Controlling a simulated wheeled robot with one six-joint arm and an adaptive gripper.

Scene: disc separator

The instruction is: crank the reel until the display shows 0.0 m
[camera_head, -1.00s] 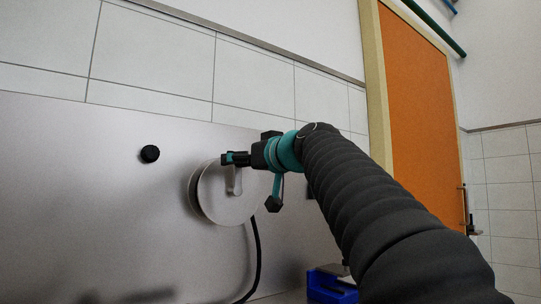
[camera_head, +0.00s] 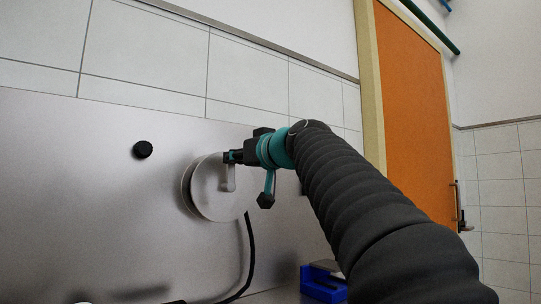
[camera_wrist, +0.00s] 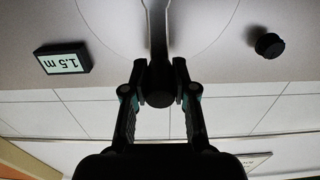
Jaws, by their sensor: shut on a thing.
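The reel (camera_head: 208,203) is a pale grey disc on a metal panel, with a grey crank arm (camera_head: 229,180) on its front. My gripper (camera_head: 231,157) is at the upper end of the crank arm. In the wrist view my gripper (camera_wrist: 159,90) has its two fingers on either side of the dark crank handle (camera_wrist: 159,84), shut on it. The crank arm (camera_wrist: 157,30) runs from the handle to the top edge there. The display (camera_wrist: 63,61) is upside down in the wrist view and reads 1.5 m. My arm hides the display in the head view.
A black round knob (camera_head: 143,149) sticks out of the panel (camera_head: 80,200) left of the reel. A black cable (camera_head: 249,260) hangs below the reel. A blue object (camera_head: 322,285) stands at the bottom. An orange door (camera_head: 413,120) is at the right.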

